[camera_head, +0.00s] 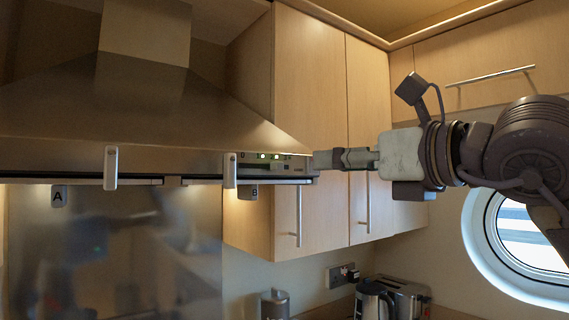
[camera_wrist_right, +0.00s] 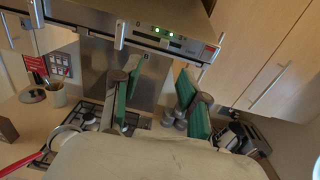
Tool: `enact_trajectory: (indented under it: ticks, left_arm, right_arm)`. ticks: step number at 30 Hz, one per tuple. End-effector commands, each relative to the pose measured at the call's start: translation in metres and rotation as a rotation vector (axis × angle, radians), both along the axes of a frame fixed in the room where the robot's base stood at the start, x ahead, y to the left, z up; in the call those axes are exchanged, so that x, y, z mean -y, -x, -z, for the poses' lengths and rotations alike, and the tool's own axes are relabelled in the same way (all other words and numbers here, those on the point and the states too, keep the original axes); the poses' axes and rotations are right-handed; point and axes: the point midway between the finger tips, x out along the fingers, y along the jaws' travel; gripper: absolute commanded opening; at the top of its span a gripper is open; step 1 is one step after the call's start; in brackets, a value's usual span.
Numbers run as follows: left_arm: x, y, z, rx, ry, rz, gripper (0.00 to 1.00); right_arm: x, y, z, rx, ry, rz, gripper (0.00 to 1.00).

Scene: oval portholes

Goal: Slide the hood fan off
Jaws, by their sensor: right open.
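The steel cooker hood (camera_head: 150,110) hangs at the left in the head view. Its front panel (camera_head: 275,160) has lit green lights near the right end. In the wrist view the panel (camera_wrist_right: 165,36) shows a "0" mark at its left and the green lights. The fan slider's own knob is too small to make out for sure. My right gripper (camera_head: 320,160) is at the hood's right end, in line with the panel. In the wrist view its green-padded fingers (camera_wrist_right: 158,78) are apart with nothing between them, below the panel. My left gripper is not in view.
Two upright metal levers (camera_head: 111,167) (camera_head: 230,170) stand on the hood's front edge, with tags A (camera_head: 59,196) and B (camera_head: 254,192) near them. Wooden cabinets (camera_head: 310,90) are behind and right. Below, the wrist view shows a hob (camera_wrist_right: 105,118) and a pan (camera_wrist_right: 65,138).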

Motion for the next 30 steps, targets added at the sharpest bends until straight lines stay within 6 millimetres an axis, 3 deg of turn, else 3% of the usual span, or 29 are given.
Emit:
enact_trajectory:
  ticks: [5, 21, 30]
  left_arm:
    - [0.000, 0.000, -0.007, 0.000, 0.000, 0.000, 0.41]
    - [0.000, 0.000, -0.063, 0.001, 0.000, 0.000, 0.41]
    - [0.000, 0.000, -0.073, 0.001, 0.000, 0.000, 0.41]
  right_arm:
    - [0.000, -0.009, -0.006, 0.001, 0.008, 0.033, 0.44]
    - [-0.063, -0.093, -0.008, 0.001, 0.008, 0.027, 0.44]
    - [-0.076, -0.111, -0.004, 0.004, 0.007, 0.027, 0.44]
